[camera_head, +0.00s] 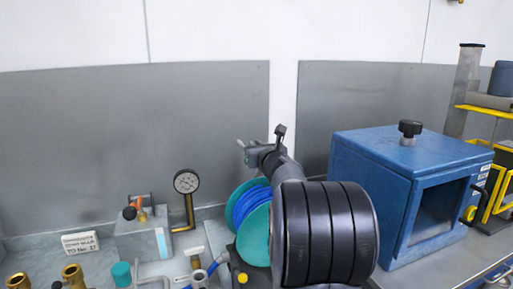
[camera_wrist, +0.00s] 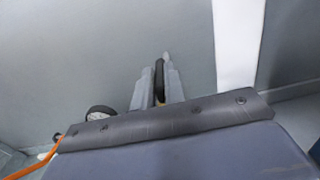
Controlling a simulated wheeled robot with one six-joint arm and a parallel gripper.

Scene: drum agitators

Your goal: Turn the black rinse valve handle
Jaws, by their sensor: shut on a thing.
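My gripper (camera_wrist: 160,82) is seen from behind in the wrist view, its two grey fingers close together. Between them is a narrow black handle (camera_wrist: 159,76), with a small tan patch at its lower end. The fingers are shut on it. In the head view the front of my arm (camera_head: 264,152) reaches up before the grey back panel, and the fingers' grip is not clear there. What the handle is fixed to is hidden. A separate black knob (camera_head: 130,212) on an orange-and-brass fitting stands left of the gauge.
A round pressure gauge (camera_head: 186,182) stands left of my arm, and a teal reel with blue hose (camera_head: 246,215) is close beside it. A blue box (camera_head: 375,165) with a black top knob stands right. Brass fittings (camera_head: 72,275) and a labelled block (camera_head: 80,243) are at left.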

